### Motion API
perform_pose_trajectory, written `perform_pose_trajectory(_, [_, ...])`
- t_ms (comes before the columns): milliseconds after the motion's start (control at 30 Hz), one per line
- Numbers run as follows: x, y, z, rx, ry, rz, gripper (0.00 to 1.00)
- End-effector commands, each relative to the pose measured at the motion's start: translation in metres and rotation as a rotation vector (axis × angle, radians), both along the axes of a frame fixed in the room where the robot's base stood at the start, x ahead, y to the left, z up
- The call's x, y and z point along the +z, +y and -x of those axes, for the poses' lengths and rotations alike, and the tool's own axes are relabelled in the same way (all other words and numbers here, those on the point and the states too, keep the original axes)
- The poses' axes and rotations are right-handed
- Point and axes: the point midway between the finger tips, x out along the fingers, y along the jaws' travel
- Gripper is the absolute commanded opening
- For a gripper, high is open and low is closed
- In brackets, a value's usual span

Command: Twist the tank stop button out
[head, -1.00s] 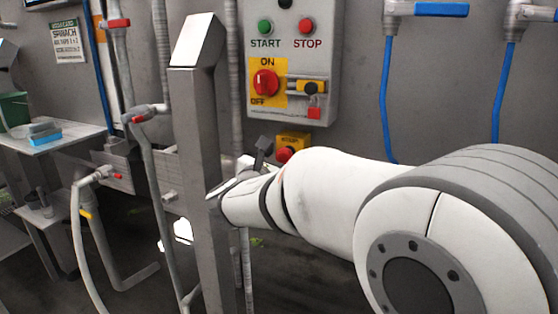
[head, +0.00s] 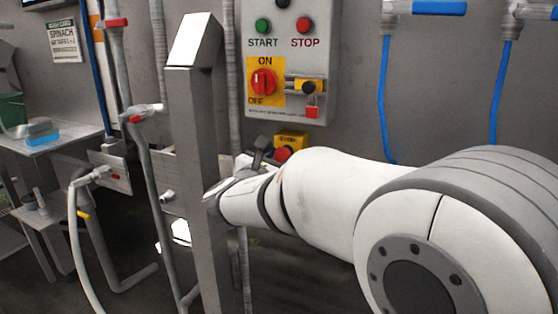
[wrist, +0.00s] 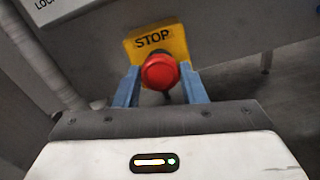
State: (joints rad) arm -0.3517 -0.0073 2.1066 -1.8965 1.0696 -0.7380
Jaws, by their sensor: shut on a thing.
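The tank stop button is a red mushroom button (wrist: 160,72) on a yellow plate marked STOP (wrist: 157,40), seen in the wrist view. My gripper (wrist: 160,88) has one blue finger on each side of the red button and is shut on it. In the head view the red button (head: 283,154) shows below the yellow plate (head: 292,137), just above my arm. My gripper is partly hidden there behind my arm and beside the grey post. Whether the button is in or out cannot be told.
A grey post (head: 195,150) stands close left of my gripper. A control panel (head: 289,60) with START, STOP and a red ON/OFF switch is above. Blue hoses (head: 384,100) hang at right. A hose with a tap (head: 92,178) stands at left.

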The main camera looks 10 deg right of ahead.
Motion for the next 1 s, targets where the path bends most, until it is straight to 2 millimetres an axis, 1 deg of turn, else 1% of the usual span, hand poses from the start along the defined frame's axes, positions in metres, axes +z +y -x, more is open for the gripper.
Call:
perform_pose_trajectory(167, [-0.0048, 0.0000, 0.0004, 0.000, -0.048, -0.065, 0.15])
perform_pose_trajectory(400, [-0.0072, -0.0003, 0.0007, 0.000, -0.156, -0.213, 0.15])
perform_pose_trajectory(700, [-0.0064, -0.0003, 0.0007, 0.000, -0.290, -0.397, 0.15])
perform_pose_trajectory(1000, [-0.0041, -0.0001, 0.0007, 0.000, -0.371, -0.512, 0.15])
